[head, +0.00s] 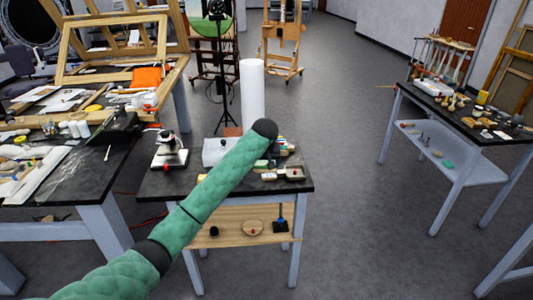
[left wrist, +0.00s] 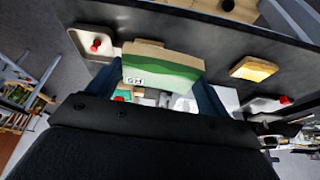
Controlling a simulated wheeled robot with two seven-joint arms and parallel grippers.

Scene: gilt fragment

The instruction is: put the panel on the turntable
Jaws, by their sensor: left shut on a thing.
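In the left wrist view, the panel (left wrist: 162,66) is a small block with a painted green landscape, a pale lower edge and dark lettering. It sits between the two dark blue fingers of my left gripper (left wrist: 156,82), which is shut on it. In the head view, my green left arm reaches over the small black-topped table, and its dark end hides the gripper and most of the panel. My right gripper is not in view.
The black-topped table (head: 155,188) holds a microscope-like device (head: 169,150), a white cylinder (head: 252,92) and several small items. A cluttered workbench (head: 95,180) stands left and another table (head: 450,115) right. In the left wrist view, a pale tray (left wrist: 85,34) with a red knob lies near the panel.

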